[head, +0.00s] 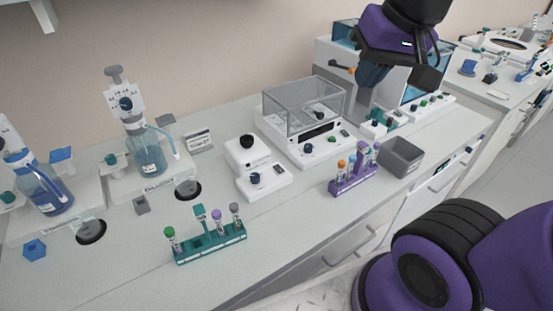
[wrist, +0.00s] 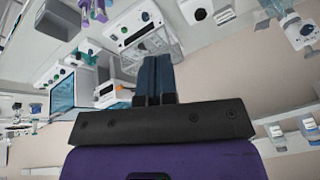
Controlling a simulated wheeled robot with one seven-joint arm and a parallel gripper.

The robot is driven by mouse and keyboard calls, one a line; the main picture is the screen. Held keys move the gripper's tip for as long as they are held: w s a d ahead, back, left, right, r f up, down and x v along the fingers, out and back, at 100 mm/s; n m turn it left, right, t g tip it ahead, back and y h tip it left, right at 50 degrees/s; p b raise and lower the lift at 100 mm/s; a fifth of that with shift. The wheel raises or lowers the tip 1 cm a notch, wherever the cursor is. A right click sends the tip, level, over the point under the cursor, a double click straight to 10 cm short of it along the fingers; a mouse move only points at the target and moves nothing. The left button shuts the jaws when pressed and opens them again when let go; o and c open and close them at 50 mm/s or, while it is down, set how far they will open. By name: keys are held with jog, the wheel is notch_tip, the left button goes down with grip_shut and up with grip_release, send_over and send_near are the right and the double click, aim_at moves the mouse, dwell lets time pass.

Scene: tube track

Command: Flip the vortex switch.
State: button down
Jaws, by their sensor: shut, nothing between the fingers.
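The vortex mixer (head: 262,163) is a small white unit in the middle of the bench, with a black cup (head: 247,141) on top. A dark blue knob or switch (head: 255,179) sits on its low front part; its setting is too small to read. My gripper (head: 370,78) is up at the right, above the bench and well apart from the mixer. Its fingers are together and empty in the wrist view (wrist: 154,58). The mixer seems to show at the top of the wrist view (wrist: 197,14), with its dark cup.
A balance with a clear box (head: 303,106) stands right of the mixer. A purple tube rack (head: 352,181) and a grey bin (head: 402,157) are at the right front. A green tube rack (head: 210,243) lies front left. Bottle dispensers (head: 147,152) stand at the left.

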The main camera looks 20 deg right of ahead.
jog(key=w+a+f+m+g+y, duration=0.1)
jog(key=w+a+f+m+g, duration=0.2)
jog(key=w+f+m, duration=0.55)
jog(key=m+g+h, duration=0.1)
jog(key=m+h, duration=0.1)
jog(key=m, duration=0.3)
send_over(280, 170)
notch_tip(280, 170, down, 11)
jog(key=shift+f, duration=0.15)
notch_tip(280, 170, down, 14)
jog(key=shift+r, duration=0.1)
dwell(0.4)
